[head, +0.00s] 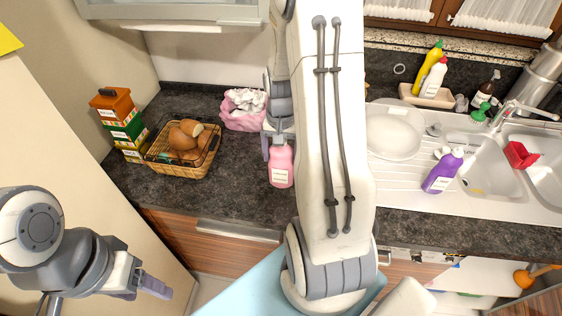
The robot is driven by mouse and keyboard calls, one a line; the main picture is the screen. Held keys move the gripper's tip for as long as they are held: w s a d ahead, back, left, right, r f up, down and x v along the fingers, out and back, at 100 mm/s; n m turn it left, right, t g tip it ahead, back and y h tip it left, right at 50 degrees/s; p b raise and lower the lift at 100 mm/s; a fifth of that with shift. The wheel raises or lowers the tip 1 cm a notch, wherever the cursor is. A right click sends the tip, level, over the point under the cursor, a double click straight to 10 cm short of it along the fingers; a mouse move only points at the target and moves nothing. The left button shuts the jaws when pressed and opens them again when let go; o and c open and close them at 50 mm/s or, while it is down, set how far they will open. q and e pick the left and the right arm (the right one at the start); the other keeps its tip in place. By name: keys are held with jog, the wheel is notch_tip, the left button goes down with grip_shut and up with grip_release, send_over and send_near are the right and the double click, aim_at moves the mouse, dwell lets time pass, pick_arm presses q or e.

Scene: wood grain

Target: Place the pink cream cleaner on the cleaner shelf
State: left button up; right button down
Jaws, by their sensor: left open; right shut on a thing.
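The pink cream cleaner (281,168) is a pink bottle with a white label, upright over the dark counter left of my large white arm. My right gripper (278,139) is shut on its top, pointing down. I cannot tell whether the bottle's base touches the counter. My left gripper (153,288) is open and empty at the lower left, in front of the counter. I cannot tell whether this is the cleaner shelf.
A wire basket (178,170) with brown items, stacked boxes (118,118) and a pink bag (240,122) stand at the left. A plate (391,135) and purple bottle (441,174) are by the sink (490,165). An open space with a plunger (524,278) shows below.

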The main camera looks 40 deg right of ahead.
aim_at(281, 165)
jog(key=shift+f+p, duration=0.55)
jog(key=shift+f, duration=1.5)
jog(key=shift+f, duration=0.2)
grip_release()
jog(key=shift+r, duration=0.1)
